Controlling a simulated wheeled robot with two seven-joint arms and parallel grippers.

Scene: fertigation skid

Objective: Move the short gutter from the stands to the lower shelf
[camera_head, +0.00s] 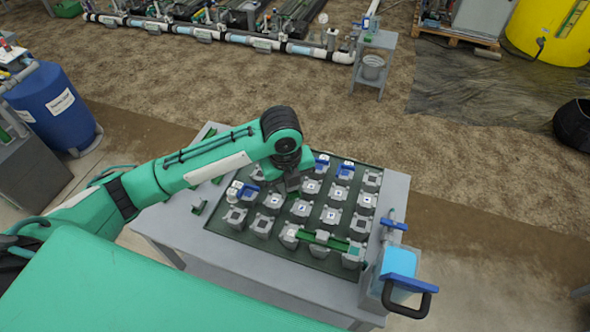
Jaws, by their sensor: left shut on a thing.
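A short green gutter piece (325,240) lies across grey stands near the front right of the grey table (175,225). Its ends rest at two grey blocks. My left gripper (292,184) points down over the middle back of the dark tray, behind the gutter and apart from it. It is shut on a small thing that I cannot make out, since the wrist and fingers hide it. The right gripper is not in view. I cannot pick out the lower shelf with certainty.
A dark green tray (222,232) carries rows of grey square blocks, some with blue handles. A light blue box (398,270) with a black handle stands at the right table edge. A blue barrel (52,105) is at left. A small grey stand (378,40) holds a bucket (373,67).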

